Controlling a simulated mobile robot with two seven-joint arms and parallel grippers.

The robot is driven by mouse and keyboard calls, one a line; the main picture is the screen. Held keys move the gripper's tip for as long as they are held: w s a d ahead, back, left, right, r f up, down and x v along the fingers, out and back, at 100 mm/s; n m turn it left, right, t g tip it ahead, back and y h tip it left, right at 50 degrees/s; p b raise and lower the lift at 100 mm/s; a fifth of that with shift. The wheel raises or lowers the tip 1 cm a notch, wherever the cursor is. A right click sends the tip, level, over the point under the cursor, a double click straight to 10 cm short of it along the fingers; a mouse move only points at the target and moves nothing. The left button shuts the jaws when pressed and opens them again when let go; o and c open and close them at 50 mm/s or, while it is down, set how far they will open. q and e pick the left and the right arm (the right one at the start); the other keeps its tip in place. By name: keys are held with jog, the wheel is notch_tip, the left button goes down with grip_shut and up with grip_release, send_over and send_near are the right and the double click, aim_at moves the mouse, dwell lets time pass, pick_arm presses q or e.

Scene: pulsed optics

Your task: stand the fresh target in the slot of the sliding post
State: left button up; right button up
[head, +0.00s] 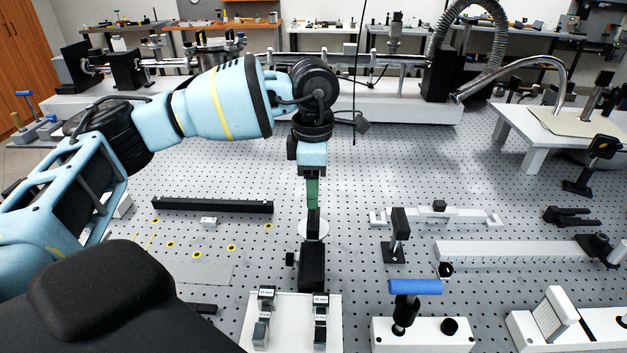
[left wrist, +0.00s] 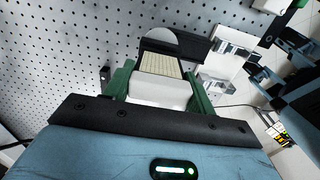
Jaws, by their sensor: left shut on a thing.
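My left gripper (head: 312,205) points straight down, its green fingers shut on the target. In the left wrist view the target (left wrist: 160,66) is a pale, finely gridded plate with a white block end between the fingers (left wrist: 158,85). In the head view the target is mostly hidden by the fingers. Directly below stands a black post (head: 312,268) with a side knob, which appears to be the sliding post. A white disc (head: 302,230) shows just behind it. I cannot tell whether the target touches the post or sits in its slot.
A white plate (head: 290,343) with small labelled holders lies in front of the post. A blue-handled white box (head: 415,335) is at front right. A black stand (head: 397,240) and white rail (head: 465,215) are to the right. A long black bar (head: 212,205) lies left.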

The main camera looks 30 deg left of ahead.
pick_arm(q)
jog(key=shift+f, duration=0.65)
pick_arm(e)
jog(key=shift+s+d+f, duration=0.1)
jog(key=shift+s+f, duration=0.05)
jog(key=shift+f, duration=0.05)
pick_arm(q)
jog(key=shift+f, duration=0.2)
jog(key=shift+f, duration=0.35)
pick_arm(e)
jog(key=shift+s+f, duration=0.1)
jog(key=shift+f, duration=0.05)
pick_arm(q)
jog(key=shift+f, duration=0.2)
pick_arm(e)
jog(key=shift+s+f, duration=0.1)
pick_arm(q)
jog(key=o, duration=1.4)
notch_tip(320, 180, up, 8)
jog(key=shift+f+b, duration=0.1)
jog(key=shift+b, duration=0.25)
jog(key=shift+r, duration=0.2)
